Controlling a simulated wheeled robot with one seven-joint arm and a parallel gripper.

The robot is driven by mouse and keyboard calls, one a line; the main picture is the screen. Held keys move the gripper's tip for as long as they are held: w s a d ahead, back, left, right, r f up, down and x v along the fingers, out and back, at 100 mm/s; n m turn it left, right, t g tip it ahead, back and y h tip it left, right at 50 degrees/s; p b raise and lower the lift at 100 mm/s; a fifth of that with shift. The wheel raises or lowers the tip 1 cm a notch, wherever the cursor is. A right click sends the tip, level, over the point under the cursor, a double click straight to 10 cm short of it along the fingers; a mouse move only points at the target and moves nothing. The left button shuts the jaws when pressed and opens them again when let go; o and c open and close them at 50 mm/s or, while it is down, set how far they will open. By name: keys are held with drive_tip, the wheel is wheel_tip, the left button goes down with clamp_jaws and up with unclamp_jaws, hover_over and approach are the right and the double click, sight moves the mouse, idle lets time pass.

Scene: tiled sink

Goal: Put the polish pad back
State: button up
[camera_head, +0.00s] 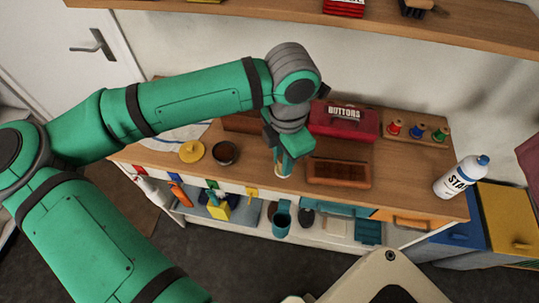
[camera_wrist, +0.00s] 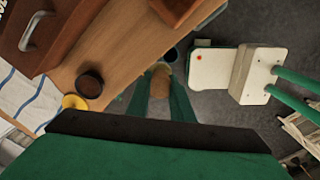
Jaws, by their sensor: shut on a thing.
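My gripper (camera_head: 284,172) points down over the front part of the wooden counter. It is shut on a small tan, rounded piece, probably the polish pad (camera_wrist: 160,80), which shows between the two green fingers in the wrist view. In the head view the fingers and wrist mostly hide it. An open dark round tin (camera_head: 224,153) stands to the left of my gripper, with a yellow round lid (camera_head: 192,151) beside it. The tin (camera_wrist: 89,84) and lid (camera_wrist: 74,102) also show left of the fingers in the wrist view.
A brown rectangular tray (camera_head: 338,174) lies just right of my gripper. Behind it are a red BUTTONS box (camera_head: 345,121) and a rack of thread spools (camera_head: 415,130). Coloured items hang along the counter's front edge.

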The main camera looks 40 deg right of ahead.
drive_tip(key=w+d+f, duration=0.1)
drive_tip(key=w+f, duration=0.4)
drive_tip(key=w+d+f, duration=0.1)
drive_tip(key=w+f, duration=0.1)
drive_tip(key=w, duration=0.1)
drive_tip(key=shift+w+d+f, duration=0.25)
drive_tip(key=shift+d, duration=0.05)
drive_tip(key=shift+w+f, duration=0.1)
drive_tip(key=shift+f, duration=1.45)
drive_tip(key=shift+f, duration=0.1)
drive_tip(key=o, duration=0.9)
wheel_tip(320, 180, up, 12)
drive_tip(key=shift+r, duration=0.1)
